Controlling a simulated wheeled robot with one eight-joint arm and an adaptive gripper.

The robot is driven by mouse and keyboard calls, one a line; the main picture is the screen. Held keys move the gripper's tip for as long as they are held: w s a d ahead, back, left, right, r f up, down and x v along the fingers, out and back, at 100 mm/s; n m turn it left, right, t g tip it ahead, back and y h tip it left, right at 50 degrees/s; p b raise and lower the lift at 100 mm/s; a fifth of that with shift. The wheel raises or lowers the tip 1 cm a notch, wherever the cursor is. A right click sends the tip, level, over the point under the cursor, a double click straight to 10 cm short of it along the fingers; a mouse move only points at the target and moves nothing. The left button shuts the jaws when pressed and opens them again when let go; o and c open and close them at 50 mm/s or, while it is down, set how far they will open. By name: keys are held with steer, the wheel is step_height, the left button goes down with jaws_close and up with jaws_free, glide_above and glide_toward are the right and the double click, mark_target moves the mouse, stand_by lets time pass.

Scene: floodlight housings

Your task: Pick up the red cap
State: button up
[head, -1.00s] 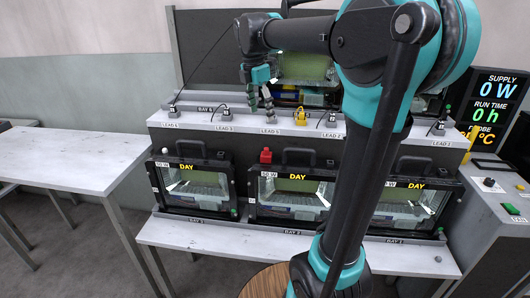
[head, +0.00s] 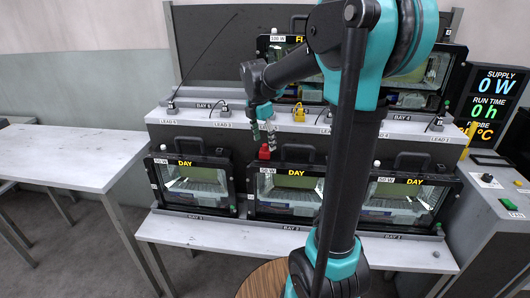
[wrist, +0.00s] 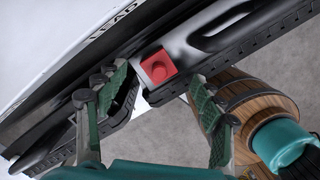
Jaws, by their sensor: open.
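The red cap (head: 264,152) sits on the top left corner of the middle floodlight housing (head: 290,190) on the lower shelf. In the wrist view the red cap (wrist: 158,67) shows as a red square with a round raised middle, ahead of and between my fingers. My gripper (head: 263,136) is just above the cap in the head view, pointing down. In the wrist view my gripper (wrist: 160,105) has its green-padded fingers spread, with nothing between the pads. I cannot tell the exact gap between fingertips and cap.
A yellow plug (head: 299,115) and several black lead plugs stand on the upper shelf (head: 180,122) close behind my gripper. More housings stand left (head: 190,185) and right (head: 410,195). The black carry handle (head: 298,153) is right beside the cap. The left table (head: 75,155) is bare.

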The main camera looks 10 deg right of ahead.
mark_target(265, 145)
steer(key=shift+w+d+f, duration=0.1)
steer(key=shift+f, duration=0.85)
steer(key=shift+w+d+f, duration=0.1)
steer(key=shift+f, duration=0.85)
steer(key=shift+c, duration=0.6)
steer(key=c, duration=1)
steer(key=shift+r, duration=0.1)
